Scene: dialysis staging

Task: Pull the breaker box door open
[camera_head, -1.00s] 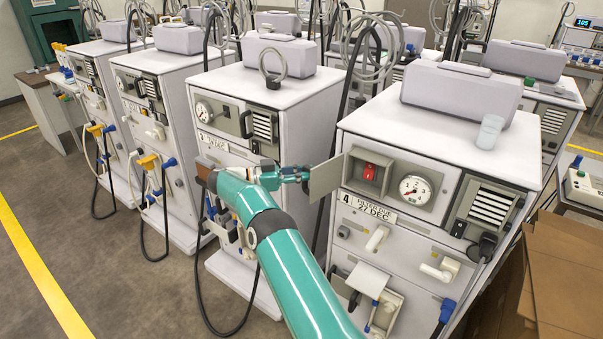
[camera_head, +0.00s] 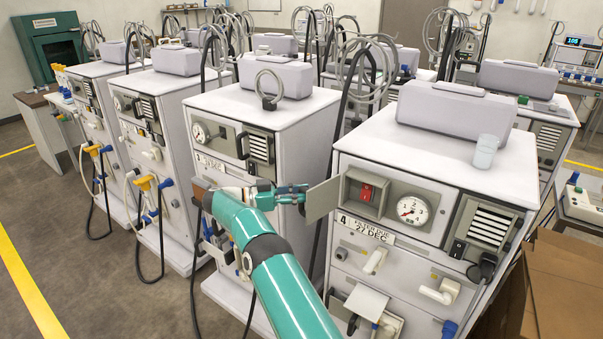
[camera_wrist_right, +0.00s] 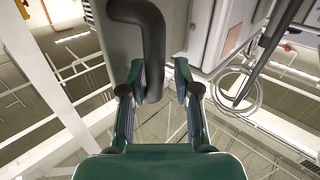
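The breaker box (camera_head: 366,190) is the grey recessed box with a red switch on the front of the nearest white machine. Its flat grey door (camera_head: 322,200) stands swung out to the left, so the red switch (camera_head: 366,192) shows. My right gripper (camera_head: 302,194) is beside the door's outer left edge. In the right wrist view, its fingers (camera_wrist_right: 160,82) are apart, with a dark curved handle (camera_wrist_right: 152,45) between them. The handle lies closer to the left finger, and a gap shows on the right. I cannot tell whether it touches. My left gripper is out of view.
The nearest machine (camera_head: 420,150) has a gauge, a vent and white levers below the box. A similar machine (camera_head: 260,110) stands to its left, close to my right arm. Cardboard boxes (camera_head: 565,290) lie at lower right. Open floor (camera_head: 100,280) shows at lower left.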

